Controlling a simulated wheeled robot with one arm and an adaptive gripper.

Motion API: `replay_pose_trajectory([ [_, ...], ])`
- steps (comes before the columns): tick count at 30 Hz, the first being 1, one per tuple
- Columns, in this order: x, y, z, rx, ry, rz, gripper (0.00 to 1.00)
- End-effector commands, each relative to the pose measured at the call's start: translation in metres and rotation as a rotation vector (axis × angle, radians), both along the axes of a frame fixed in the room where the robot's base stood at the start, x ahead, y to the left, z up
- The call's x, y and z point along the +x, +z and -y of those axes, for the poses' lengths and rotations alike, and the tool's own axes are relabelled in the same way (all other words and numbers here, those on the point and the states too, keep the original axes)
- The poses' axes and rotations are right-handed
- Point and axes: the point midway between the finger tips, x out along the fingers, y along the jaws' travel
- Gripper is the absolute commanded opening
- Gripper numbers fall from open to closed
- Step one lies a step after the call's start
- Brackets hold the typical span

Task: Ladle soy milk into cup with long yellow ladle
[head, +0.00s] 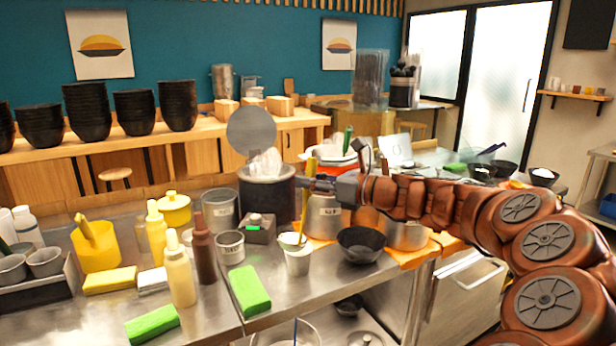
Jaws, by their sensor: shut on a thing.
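My gripper (314,184) is shut on the long yellow ladle (310,166), near the upper part of its upright handle. The ladle's lower end comes down at the mouth of a white cup (298,264) standing on the steel counter. I cannot tell whether the ladle's bowl is inside the cup or just above it, nor whether the cup holds any liquid. A labelled steel pot (323,217) stands behind the cup, below my gripper. Which container holds the soy milk cannot be told.
A black bowl (361,244) sits right of the cup, and a green sponge (249,290) lies to its left. A steel canister (231,248), sauce bottles (181,270) and a large dark pot (267,197) stand nearby. The counter's front edge is close to the cup.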

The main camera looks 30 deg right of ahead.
Motion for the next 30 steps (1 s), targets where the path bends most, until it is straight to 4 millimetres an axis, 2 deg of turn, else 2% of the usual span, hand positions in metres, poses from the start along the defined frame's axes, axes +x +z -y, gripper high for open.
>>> replay_pose_trajectory([
  [20,0.027,0.016,0.031,0.172,-0.002,-0.146,0.00],
  [30,0.044,0.011,0.053,0.279,-0.002,-0.236,0.00],
])
